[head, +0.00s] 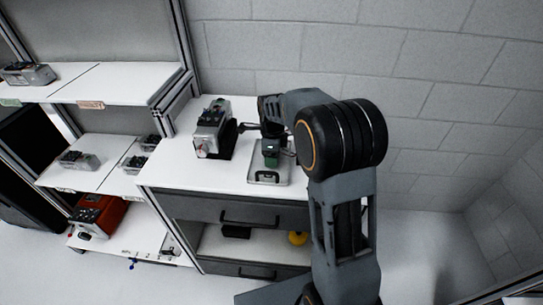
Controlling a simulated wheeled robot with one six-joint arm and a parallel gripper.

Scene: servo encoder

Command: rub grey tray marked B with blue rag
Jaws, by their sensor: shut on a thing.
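A grey tray (267,177) lies on the white top of the drawer cabinet, below my gripper in the picture. I cannot read a letter on it. My gripper (270,146) is over the tray's far part and is shut on a small dark greenish thing (270,158). The thing is at the tray, but I cannot tell whether it touches it. Its shape is too small to make out, and I cannot tell whether it is the blue rag. No clearly blue rag shows elsewhere on the cabinet top. My arm hides the area to the right of the tray.
A grey and black device (212,130) stands on the cabinet top left of the tray. The cabinet (222,209) has dark drawers and an open shelf with a yellow round thing (298,238). Shelves at left hold several boxes and a red case (100,214). A block wall (440,95) stands behind.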

